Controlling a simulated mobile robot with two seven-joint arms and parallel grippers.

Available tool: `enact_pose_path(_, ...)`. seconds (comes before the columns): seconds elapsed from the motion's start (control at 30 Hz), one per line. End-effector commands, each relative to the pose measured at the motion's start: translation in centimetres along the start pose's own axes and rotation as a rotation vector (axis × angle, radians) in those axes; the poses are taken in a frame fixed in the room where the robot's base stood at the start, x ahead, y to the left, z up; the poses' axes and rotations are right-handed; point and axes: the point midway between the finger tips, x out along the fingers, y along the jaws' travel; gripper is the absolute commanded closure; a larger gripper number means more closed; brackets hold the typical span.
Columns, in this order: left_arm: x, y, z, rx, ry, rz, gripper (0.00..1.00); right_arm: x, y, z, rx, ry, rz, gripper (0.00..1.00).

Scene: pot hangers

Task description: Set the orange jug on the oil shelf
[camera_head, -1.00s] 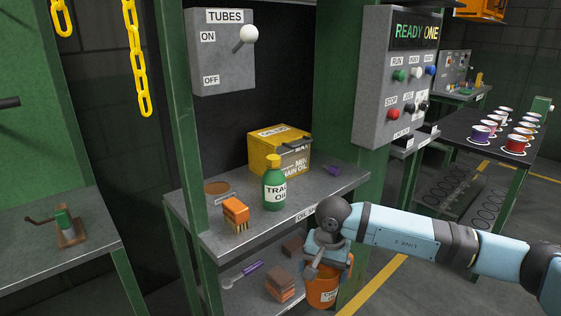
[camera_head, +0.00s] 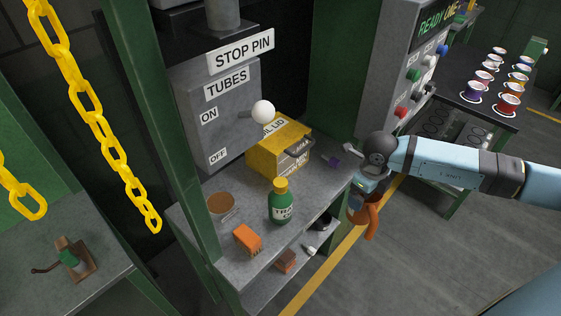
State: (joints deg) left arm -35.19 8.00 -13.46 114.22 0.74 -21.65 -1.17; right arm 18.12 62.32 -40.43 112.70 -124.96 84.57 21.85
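The orange jug (camera_head: 372,220) hangs below my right gripper (camera_head: 367,190), just off the right end of the oil shelf (camera_head: 245,238). My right gripper appears shut on the jug's top; its fingertips are partly hidden by my wrist. The oil shelf is the grey upper shelf of the green-framed stand. My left gripper is not in view.
A small purple item (camera_head: 333,161) lies near the shelf's right back. The lower shelf holds a brown block (camera_head: 286,260). The shelf's right front is mostly clear.

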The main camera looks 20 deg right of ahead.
Motion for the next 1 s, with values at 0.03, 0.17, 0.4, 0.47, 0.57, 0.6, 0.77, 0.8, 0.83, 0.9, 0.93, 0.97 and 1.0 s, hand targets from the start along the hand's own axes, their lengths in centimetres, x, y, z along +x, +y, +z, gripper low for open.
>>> enact_pose_path(0.03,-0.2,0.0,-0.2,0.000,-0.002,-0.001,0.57,-0.3,0.1,0.8,0.007,-0.003,0.003,0.43)
enact_pose_path(0.17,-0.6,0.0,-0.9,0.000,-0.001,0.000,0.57,-0.4,0.5,4.0,0.009,-0.005,0.004,0.43)
enact_pose_path(0.4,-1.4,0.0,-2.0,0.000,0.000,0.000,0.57,-0.5,1.1,10.2,0.006,-0.004,0.003,0.43)
enact_pose_path(0.47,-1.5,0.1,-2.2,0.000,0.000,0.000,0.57,-0.4,1.2,11.3,0.006,-0.003,0.003,0.43)
enact_pose_path(0.57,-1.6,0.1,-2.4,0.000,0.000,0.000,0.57,-0.3,1.3,12.6,0.004,-0.001,0.002,0.43)
enact_pose_path(0.6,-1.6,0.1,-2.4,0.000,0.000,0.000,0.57,-0.2,1.3,12.9,0.005,-0.001,0.001,0.43)
enact_pose_path(0.77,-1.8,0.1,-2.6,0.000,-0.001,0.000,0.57,-0.3,1.4,14.2,0.005,-0.002,0.003,0.43)
enact_pose_path(0.8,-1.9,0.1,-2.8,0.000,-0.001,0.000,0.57,-0.3,1.5,14.9,0.004,-0.002,0.003,0.43)
enact_pose_path(0.83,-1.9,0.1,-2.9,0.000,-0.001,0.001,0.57,-0.4,1.6,15.5,0.004,-0.002,0.003,0.43)
enact_pose_path(0.9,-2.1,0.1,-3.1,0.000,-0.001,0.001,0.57,-0.4,1.7,16.7,0.006,-0.003,0.003,0.43)
enact_pose_path(0.93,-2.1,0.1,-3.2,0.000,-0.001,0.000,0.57,-0.3,1.8,17.1,0.005,-0.002,0.004,0.43)
enact_pose_path(0.97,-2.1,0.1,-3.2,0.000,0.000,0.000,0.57,-0.3,1.8,17.5,0.004,-0.002,0.003,0.43)
enact_pose_path(1.0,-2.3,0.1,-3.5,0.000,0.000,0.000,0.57,-0.2,1.8,17.6,0.004,0.001,0.003,0.43)
